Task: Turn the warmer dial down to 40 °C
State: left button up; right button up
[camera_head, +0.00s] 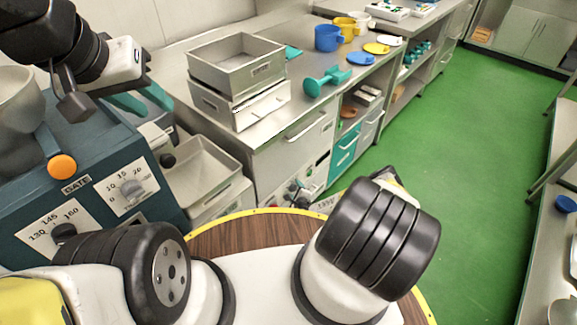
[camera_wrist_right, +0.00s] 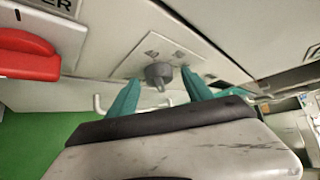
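The warmer dial (camera_wrist_right: 158,74) is a small grey knob on a pale panel in the right wrist view. Its pointer faces the lower edge of the picture, and the marks around it are too blurred to read. My right gripper (camera_wrist_right: 160,77) is open, its teal fingers apart on either side of the dial. I cannot tell whether they touch it. In the head view my right arm (camera_head: 375,240) hides most of this gripper. My left gripper (camera_head: 143,98) is at the upper left above the blue machine, its teal fingers apparently apart and empty.
A red switch (camera_wrist_right: 28,55) sits beside the dial panel. The blue machine (camera_head: 95,165) has two other dials and an orange knob (camera_head: 62,167). Metal trays (camera_head: 238,65) and a teal tool (camera_head: 325,80) are on the counter. Green floor (camera_head: 470,150) is clear at right.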

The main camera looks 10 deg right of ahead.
jog(key=shift+s, duration=0.1)
jog(key=v, duration=0.7)
jog(key=shift+s+r, duration=0.2)
jog(key=shift+s, duration=0.05)
dwell(0.4)
